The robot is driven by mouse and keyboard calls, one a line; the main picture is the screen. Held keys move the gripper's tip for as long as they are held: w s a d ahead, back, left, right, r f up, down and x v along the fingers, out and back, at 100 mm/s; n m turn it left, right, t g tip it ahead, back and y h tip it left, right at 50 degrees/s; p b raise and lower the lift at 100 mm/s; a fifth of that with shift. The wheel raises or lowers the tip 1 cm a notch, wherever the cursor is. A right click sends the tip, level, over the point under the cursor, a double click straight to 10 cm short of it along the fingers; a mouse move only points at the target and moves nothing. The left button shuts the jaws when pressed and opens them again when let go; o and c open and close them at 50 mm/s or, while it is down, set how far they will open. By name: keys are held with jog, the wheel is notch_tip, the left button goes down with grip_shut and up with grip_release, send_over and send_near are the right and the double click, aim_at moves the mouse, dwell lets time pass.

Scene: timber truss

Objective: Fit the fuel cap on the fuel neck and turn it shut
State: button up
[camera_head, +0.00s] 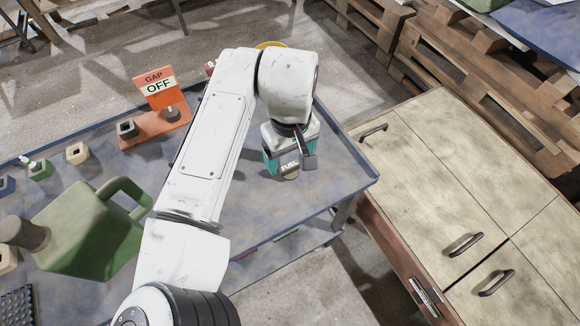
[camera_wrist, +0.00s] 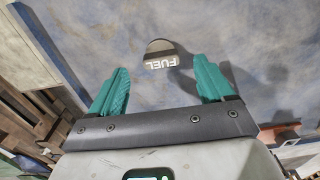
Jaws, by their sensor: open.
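The fuel cap (camera_head: 290,170) is a small dark round piece with a pale FUEL label, at the right part of the blue table. In the wrist view the cap (camera_wrist: 161,54) shows between and slightly beyond my teal fingertips, with bare table around it. My gripper (camera_head: 287,157) is open above the cap and points down at the table; in the wrist view its fingers (camera_wrist: 160,66) are spread wide with nothing between them touching the cap.
An orange GAP OFF stand (camera_head: 158,95) and several small blocks sit along the far edge. A wooden cabinet (camera_head: 445,185) and pallets (camera_head: 480,75) stand at the right.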

aim_at(290, 166)
jog(key=shift+a+f, duration=0.1)
jog(key=shift+f, duration=2.3)
jog(key=shift+c, duration=0.4)
jog(key=c, duration=1)
jog(key=shift+r, duration=0.1)
jog(key=shift+c, duration=0.2)
